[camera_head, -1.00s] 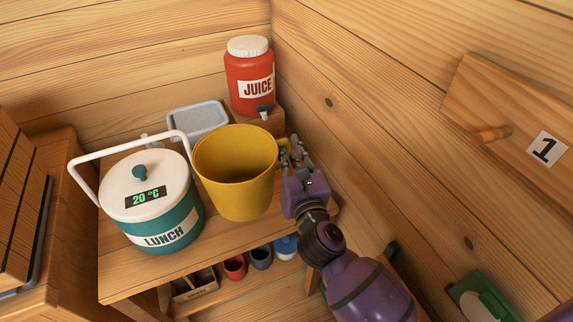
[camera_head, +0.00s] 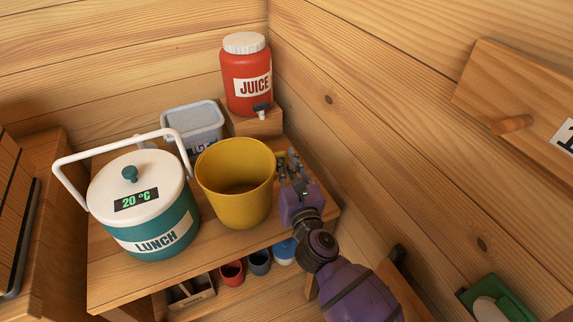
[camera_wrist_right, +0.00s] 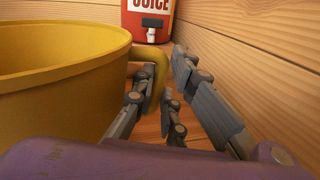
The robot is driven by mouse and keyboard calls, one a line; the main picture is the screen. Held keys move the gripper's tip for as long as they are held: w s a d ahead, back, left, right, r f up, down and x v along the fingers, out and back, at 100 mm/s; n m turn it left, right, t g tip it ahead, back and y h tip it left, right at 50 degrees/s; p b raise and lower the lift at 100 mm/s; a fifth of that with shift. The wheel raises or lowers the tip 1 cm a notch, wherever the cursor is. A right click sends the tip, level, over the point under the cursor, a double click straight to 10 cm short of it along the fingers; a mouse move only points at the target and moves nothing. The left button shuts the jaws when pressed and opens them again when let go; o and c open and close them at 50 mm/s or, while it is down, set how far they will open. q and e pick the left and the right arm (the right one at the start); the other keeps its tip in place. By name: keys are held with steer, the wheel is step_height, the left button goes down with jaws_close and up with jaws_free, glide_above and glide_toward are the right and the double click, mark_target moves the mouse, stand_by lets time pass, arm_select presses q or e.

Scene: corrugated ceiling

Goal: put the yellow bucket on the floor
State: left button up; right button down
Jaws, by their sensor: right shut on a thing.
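The yellow bucket (camera_head: 236,196) is upright over the front right part of the wooden table (camera_head: 120,285), with its open top facing up. I cannot tell whether its base touches the tabletop. My right gripper (camera_head: 291,168) is at the bucket's right side. In the right wrist view the bucket (camera_wrist_right: 60,90) fills the left, and the grey fingers of my right gripper (camera_wrist_right: 160,95) are around its side handle (camera_wrist_right: 154,72), shut on it. My left gripper is not in view.
A teal lunch cooler (camera_head: 150,235) with a raised white handle stands close left of the bucket. A grey tub (camera_head: 192,125) and a red juice jug (camera_head: 246,75) on a block are behind. Cups (camera_head: 231,272) sit on the shelf below. A wooden wall (camera_head: 370,130) is at right.

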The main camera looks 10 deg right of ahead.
steer(key=c, duration=1.8)
jaws_free()
steer(key=shift+o, duration=0.2)
steer(key=shift+r, duration=0.1)
arm_select(q)
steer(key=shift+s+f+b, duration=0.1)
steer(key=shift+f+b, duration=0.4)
steer(key=shift+b, duration=0.05)
arm_select(e)
steer(key=s, duration=1.2)
steer(key=shift+s, duration=0.1)
